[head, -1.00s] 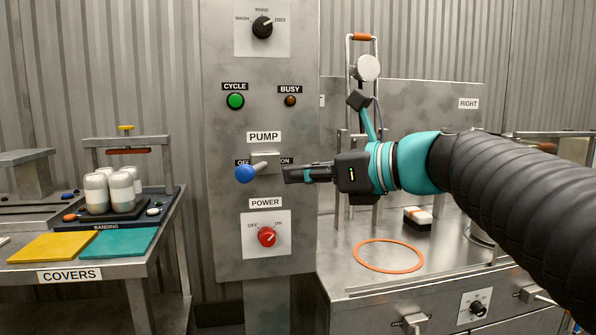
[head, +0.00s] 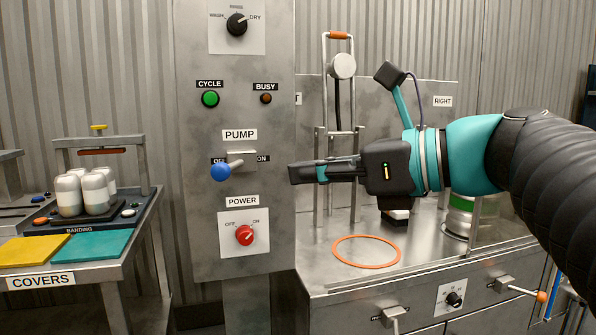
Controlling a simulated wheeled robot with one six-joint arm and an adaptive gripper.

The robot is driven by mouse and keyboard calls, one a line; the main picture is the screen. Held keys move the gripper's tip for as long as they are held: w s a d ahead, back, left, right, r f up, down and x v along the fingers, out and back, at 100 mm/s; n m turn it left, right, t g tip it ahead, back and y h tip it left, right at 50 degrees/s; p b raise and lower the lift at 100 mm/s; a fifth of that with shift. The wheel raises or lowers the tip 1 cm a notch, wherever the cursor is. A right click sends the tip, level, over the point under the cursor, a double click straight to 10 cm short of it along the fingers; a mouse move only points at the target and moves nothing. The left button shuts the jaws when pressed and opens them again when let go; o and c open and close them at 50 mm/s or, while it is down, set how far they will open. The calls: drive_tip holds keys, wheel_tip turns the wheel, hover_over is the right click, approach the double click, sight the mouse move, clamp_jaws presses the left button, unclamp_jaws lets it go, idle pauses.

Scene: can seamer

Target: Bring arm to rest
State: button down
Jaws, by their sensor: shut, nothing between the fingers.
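My gripper (head: 294,174) is at the end of my arm, which reaches in from the right of the head view. Its fingers point left toward the control panel (head: 205,195) and are shut with nothing between them. The fingertips are to the right of the blue-knobbed pump lever (head: 221,171) and look apart from it. The lever's knob is on the left, at the OFF side. The red power knob (head: 244,236) is below, pointing up and right toward ON.
A steel bench (head: 315,260) with an orange ring (head: 366,252) lies below my arm. A tall frame with an orange handle (head: 338,36) stands behind. A covers table (head: 108,268) at left holds white canisters (head: 68,196), a yellow sheet (head: 32,251) and a teal sheet (head: 92,246).

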drive_tip(key=w+d+f+n+h, duration=0.1)
drive_tip(key=d+f+n+h, duration=0.2)
drive_tip(key=f+n, duration=0.35)
drive_tip(key=w+d+f+n+h, duration=0.1)
drive_tip(key=d+f+n+h, duration=0.25)
drive_tip(key=f, duration=0.55)
drive_tip(key=s+d+f+n+h, duration=0.2)
drive_tip(key=s+f+n, duration=0.1)
drive_tip(key=f, duration=0.3)
drive_tip(key=s+d+f+n+g+h, duration=0.1)
drive_tip(key=s+d+f+n+h, duration=0.1)
drive_tip(key=f+n, duration=0.4)
drive_tip(key=s+d+f+n+g+h, duration=0.1)
drive_tip(key=s+d+f+n+h, duration=0.1)
drive_tip(key=f, duration=0.5)
drive_tip(key=shift+s+d+f+n+h, duration=0.35)
drive_tip(key=shift+s+n+h, duration=0.3)
drive_tip(key=shift+s+n, duration=0.9)
